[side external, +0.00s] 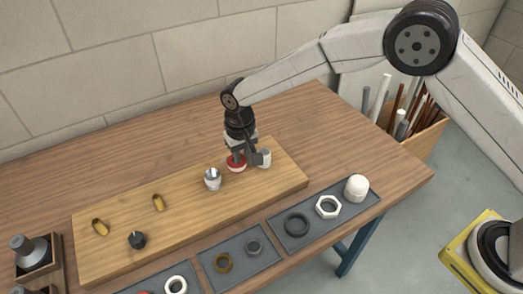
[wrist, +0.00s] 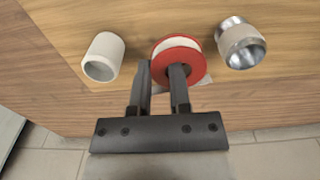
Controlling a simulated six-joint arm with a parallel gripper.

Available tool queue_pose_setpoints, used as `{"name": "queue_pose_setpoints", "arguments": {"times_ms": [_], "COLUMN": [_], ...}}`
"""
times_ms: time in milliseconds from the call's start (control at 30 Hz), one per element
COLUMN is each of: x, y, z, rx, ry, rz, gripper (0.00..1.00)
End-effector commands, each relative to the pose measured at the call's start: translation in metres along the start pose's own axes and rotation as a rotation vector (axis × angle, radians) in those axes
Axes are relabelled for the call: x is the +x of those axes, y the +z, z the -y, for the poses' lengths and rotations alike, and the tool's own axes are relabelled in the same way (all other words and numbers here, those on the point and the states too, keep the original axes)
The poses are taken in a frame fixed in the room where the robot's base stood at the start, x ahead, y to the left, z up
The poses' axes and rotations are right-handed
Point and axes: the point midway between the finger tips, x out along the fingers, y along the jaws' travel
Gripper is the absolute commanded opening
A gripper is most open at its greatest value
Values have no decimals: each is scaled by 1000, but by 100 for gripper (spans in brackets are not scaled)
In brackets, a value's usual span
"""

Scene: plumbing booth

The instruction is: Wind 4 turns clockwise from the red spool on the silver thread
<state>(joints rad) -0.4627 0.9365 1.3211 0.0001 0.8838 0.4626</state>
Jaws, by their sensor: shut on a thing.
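The red spool (side external: 236,164) with a white roll stands on the wooden board; it also shows in the wrist view (wrist: 194,66). My gripper (side external: 242,160) is down at the spool. In the wrist view (wrist: 162,72) one finger is beside the spool's left edge and the other is over its middle, so the jaws are shut on its left side. The fingertips' contact is partly hidden. The silver threaded fitting (side external: 212,180) stands on the board just left of the spool; in the wrist view it is at the right (wrist: 242,45), apart from the gripper.
A white pipe piece (side external: 264,158) stands close beside my gripper, on the side away from the fitting. Two brass pieces (side external: 158,203) and a black knob (side external: 137,240) are on the board (side external: 185,228). Grey trays (side external: 272,260) with rings and nuts lie along the front.

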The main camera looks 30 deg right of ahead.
Motion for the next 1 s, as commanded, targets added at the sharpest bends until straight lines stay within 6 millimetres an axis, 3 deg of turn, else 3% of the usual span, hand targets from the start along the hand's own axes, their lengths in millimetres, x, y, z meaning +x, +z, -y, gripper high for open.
{"name": "queue_pose_setpoints", "arguments": {"times_ms": [600,1000], "x": [-46,-56], "y": [8,11], "z": [1,1], "rx": [0,0], "ry": [0,0], "rz": [-1,1], "gripper": [0,0]}}
